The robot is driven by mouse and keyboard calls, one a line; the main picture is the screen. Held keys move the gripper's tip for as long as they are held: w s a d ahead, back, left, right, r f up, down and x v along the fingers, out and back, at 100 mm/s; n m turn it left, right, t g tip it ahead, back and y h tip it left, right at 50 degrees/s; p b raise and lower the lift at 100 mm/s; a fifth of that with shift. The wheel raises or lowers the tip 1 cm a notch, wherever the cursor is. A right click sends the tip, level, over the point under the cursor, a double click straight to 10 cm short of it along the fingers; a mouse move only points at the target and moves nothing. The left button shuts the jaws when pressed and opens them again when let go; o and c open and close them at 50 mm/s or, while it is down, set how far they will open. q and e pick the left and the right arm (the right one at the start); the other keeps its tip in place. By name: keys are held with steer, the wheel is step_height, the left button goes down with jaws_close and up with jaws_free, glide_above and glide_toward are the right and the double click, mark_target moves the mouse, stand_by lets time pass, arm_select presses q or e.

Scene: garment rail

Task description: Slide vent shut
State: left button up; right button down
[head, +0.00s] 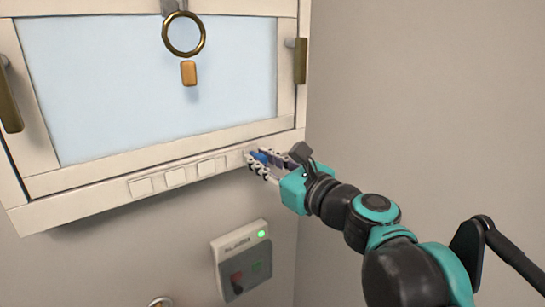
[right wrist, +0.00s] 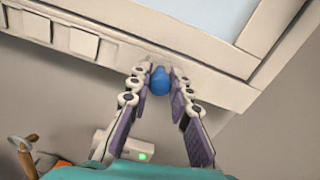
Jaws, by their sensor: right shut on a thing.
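The vent is a strip along the bottom rail of the window frame, with several pale square slots (head: 175,177) in a row. They also show at the upper left in the right wrist view (right wrist: 82,42). A blue knob (head: 259,156) sits at the right end of this row. My right gripper (head: 263,163) reaches in from the right and is shut on the knob. In the right wrist view the rounded blue knob (right wrist: 160,81) lies between the two fingers (right wrist: 161,72), near the tips. The fingers partly hide the knob in the head view. My left gripper is not in view.
The window pane (head: 150,85) is above the vent, with brass handles (head: 301,61) on the frame sides. A brass ring (head: 184,34) with an orange tag (head: 189,73) hangs in front. A wall box (head: 242,262) with a green light is below. Bare wall lies right.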

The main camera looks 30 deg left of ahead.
steer(key=shift+s, duration=0.1)
steer(key=c, duration=1.6)
jaws_free()
steer(key=shift+o, duration=1.2)
steer(key=shift+s+a, duration=0.1)
steer(key=shift+s, duration=0.15)
steer(key=shift+d, duration=0.25)
steer(key=v, duration=1.1)
steer(key=shift+s+d, duration=0.15)
steer(key=shift+s, duration=0.05)
